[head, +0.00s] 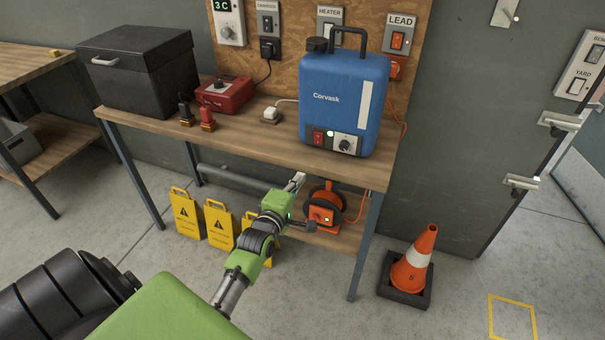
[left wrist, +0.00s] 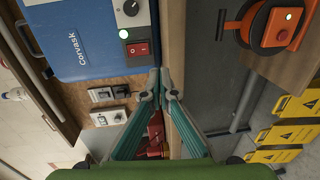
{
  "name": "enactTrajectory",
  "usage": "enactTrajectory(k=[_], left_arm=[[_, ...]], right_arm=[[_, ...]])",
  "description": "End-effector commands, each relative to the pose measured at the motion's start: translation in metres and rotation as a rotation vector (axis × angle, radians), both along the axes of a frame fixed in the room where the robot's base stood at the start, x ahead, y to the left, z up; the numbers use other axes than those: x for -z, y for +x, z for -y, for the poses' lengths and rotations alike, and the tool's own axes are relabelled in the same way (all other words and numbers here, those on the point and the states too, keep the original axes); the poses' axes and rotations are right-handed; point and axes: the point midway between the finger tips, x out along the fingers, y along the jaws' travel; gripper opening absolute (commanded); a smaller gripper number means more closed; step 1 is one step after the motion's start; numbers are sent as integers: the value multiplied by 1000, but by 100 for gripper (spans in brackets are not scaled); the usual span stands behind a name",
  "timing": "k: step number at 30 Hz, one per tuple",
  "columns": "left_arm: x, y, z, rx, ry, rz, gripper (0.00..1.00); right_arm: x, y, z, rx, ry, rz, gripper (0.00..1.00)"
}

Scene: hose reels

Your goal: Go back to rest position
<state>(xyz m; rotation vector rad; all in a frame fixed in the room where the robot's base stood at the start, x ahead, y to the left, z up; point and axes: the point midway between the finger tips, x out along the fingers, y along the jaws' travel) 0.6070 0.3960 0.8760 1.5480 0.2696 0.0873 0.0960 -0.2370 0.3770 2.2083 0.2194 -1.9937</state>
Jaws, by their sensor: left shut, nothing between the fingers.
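My left gripper (head: 298,181) is shut and empty just in front of the workbench's front edge. Its fingertips also meet in the left wrist view (left wrist: 161,84), with nothing between them. The orange hose reel (head: 325,214), with a black drum and a small lit lamp, sits on the low shelf under the bench, beside my arm. It also shows at the top right of the left wrist view (left wrist: 275,27). My right gripper is not in view.
The wooden workbench (head: 250,141) bears a blue Corvask unit (head: 343,95), a red box (head: 224,94) and a black case (head: 140,70). Yellow warning signs (head: 187,216) stand on the floor left of my arm. A traffic cone (head: 414,262) stands right of the bench.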

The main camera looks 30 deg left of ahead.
Motion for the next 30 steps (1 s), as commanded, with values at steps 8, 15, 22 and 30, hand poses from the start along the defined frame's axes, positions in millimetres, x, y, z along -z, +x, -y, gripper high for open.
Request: enactTrajectory(k=[8,15,22,30], left_arm=[[0,-2,0,0,0,0,0],[0,-2,1,0,0,0,0],[32,-7,9,23,49,-72,0],[200,-67,61,221,360,-455,0]], right_arm=[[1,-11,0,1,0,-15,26],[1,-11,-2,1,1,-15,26],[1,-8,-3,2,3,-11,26],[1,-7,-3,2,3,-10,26]])
